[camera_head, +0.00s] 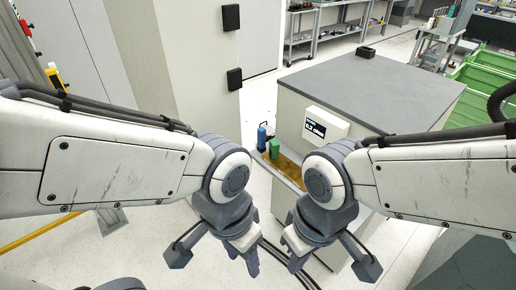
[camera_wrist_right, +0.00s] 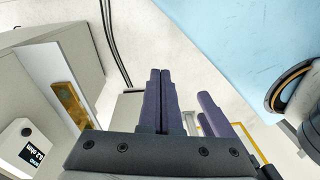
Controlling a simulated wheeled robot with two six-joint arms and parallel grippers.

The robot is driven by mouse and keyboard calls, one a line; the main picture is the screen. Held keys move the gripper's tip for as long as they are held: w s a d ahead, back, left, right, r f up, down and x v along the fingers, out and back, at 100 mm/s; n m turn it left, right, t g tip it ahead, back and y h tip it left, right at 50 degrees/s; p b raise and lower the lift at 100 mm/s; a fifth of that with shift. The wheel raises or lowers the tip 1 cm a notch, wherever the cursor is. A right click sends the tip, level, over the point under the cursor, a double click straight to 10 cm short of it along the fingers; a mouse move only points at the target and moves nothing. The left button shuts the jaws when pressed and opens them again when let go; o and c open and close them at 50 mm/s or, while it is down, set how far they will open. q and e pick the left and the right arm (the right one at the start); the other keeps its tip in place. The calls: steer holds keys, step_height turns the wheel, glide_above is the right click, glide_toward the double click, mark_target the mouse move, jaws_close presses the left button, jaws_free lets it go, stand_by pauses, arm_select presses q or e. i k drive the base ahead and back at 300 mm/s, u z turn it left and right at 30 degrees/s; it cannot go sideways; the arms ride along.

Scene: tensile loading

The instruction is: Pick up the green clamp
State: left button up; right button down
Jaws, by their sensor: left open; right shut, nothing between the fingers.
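A small green object, which looks like the green clamp (camera_head: 275,149), stands on a brown-yellow plate (camera_head: 290,168) on a ledge of the grey-topped cabinet, in the head view. A blue upright thing (camera_head: 262,137) is just left of it. My left gripper (camera_head: 243,257) is open, hanging in front of and below the plate in the picture. My right gripper (camera_head: 296,262) hangs to its right, also apart from the clamp. In the right wrist view its fingers (camera_wrist_right: 161,98) are shut together and empty. The clamp does not show in that view, though the plate (camera_wrist_right: 70,103) does.
A cabinet (camera_head: 365,85) with a grey top carries a white meter box (camera_head: 326,123) beside the plate. Black cables (camera_head: 285,262) run over the floor near my grippers. Green bins (camera_head: 485,75) stand at the far right. Pale floor is open at lower left.

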mark_target(273, 144)
steer(key=u, duration=1.5)
steer(key=i, duration=1.55)
steer(key=z, duration=2.4)
